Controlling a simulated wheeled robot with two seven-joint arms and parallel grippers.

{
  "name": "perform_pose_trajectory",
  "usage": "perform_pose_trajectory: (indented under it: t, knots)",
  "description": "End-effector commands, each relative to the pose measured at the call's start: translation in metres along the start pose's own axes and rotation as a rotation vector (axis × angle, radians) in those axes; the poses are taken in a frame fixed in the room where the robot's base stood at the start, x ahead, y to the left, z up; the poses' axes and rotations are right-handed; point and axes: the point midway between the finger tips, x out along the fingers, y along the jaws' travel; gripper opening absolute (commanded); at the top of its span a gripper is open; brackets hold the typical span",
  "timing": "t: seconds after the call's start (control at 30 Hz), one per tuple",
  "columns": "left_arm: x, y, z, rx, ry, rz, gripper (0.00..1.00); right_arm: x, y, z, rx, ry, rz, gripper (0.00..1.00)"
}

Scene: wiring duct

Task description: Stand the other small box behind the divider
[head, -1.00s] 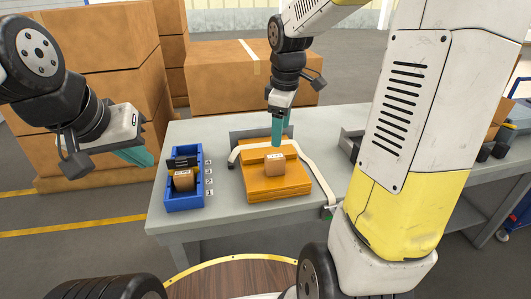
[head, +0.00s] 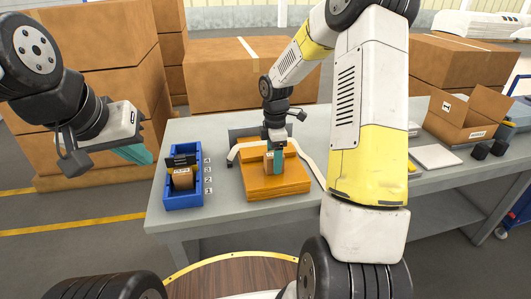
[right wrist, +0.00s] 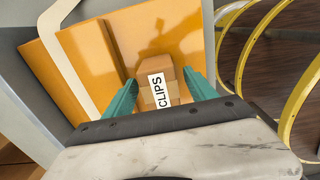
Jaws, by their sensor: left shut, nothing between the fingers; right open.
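A small brown box with a white CLIPS label (right wrist: 158,90) stands on the orange block (head: 290,186). My right gripper (right wrist: 160,77) is open, pointing down, with a finger on either side of this box. In the head view, the right fingers (head: 274,162) partly hide the box. A blue bin (head: 184,200) stands to the left on the table. It holds a black divider (head: 181,161) and another small brown box (head: 183,180) with a white label, in front of the divider. My left gripper (head: 135,155) is shut and empty, left of the bin.
Number labels (head: 208,175) line the bin's right side. An open carton (head: 466,115) and a white flat piece (head: 435,157) lie at the right of the grey table (head: 200,128).

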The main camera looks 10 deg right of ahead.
Motion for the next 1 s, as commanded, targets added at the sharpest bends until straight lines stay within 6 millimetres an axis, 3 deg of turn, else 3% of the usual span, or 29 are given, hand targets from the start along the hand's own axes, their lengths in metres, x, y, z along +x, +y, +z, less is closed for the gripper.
perform_pose_trajectory:
  t: [0.1,0.33,0.67,1.0]
  knots:
    - [0.0,0.0,0.0,0.0,0.0,0.0,0.0,0.0094,-0.0001,-0.0004,-0.001,0.0,-0.001,0.65]
    - [0.0,0.0,0.0,0.0,0.0,0.0,0.0,0.0102,0.0002,-0.0003,0.0,0.0,0.001,0.65]
    - [0.0,0.0,0.0,0.0,0.0,0.0,0.0,0.01,0.0001,-0.0002,0.001,0.0,0.001,0.01]
    - [0.0,0.0,0.0,0.0,0.0,0.0,0.0,0.0064,0.0003,0.0,0.001,0.0,0.002,0.0]
